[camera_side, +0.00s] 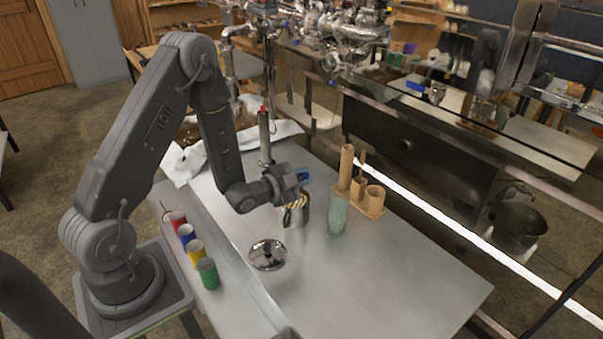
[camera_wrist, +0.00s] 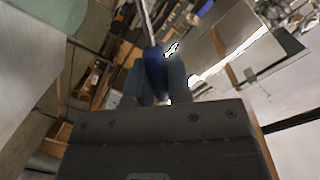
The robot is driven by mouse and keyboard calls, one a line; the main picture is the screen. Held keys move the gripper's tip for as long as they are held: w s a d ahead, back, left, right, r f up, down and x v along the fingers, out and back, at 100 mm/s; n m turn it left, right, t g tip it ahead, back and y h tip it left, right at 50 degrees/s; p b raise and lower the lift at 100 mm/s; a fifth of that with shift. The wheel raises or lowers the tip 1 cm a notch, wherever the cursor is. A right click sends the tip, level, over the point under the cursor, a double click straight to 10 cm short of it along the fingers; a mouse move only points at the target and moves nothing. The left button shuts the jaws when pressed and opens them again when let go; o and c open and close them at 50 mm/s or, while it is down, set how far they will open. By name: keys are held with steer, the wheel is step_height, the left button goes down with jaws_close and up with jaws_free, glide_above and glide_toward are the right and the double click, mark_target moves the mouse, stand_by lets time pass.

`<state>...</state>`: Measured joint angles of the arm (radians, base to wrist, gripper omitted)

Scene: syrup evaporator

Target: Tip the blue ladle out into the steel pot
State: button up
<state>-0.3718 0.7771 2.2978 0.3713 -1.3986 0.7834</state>
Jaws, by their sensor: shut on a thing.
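My gripper (camera_side: 290,180) is shut on the blue ladle's handle (camera_side: 303,174), above the steel pot (camera_side: 295,213) in the side view. In the wrist view my gripper's fingers (camera_wrist: 155,82) pinch the blue handle (camera_wrist: 154,62), and a thin metal shaft (camera_wrist: 147,22) runs from it to the top edge. The ladle's bowl cannot be made out in either view, so I cannot tell its tilt or contents. The pot stands upright on the steel table, partly hidden by my gripper. Gold-brown stripes show at its mouth.
A greenish glass jar (camera_side: 337,215) stands right of the pot, with a wooden rack of cylinders (camera_side: 362,193) behind it. A round steel piece (camera_side: 267,254) lies in front. Several coloured cups (camera_side: 196,250) line the left ledge. The table's front right (camera_side: 420,285) is clear.

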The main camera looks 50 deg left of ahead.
steer(key=d+f+m+t+y, duration=0.1)
steer(key=d+f+m, duration=0.3)
steer(key=f+m, duration=0.3)
steer(key=shift+s+f, duration=0.25)
steer(key=shift+f, duration=0.35)
stand_by(1.4)
steer(key=shift+f, duration=0.1)
stand_by(3.0)
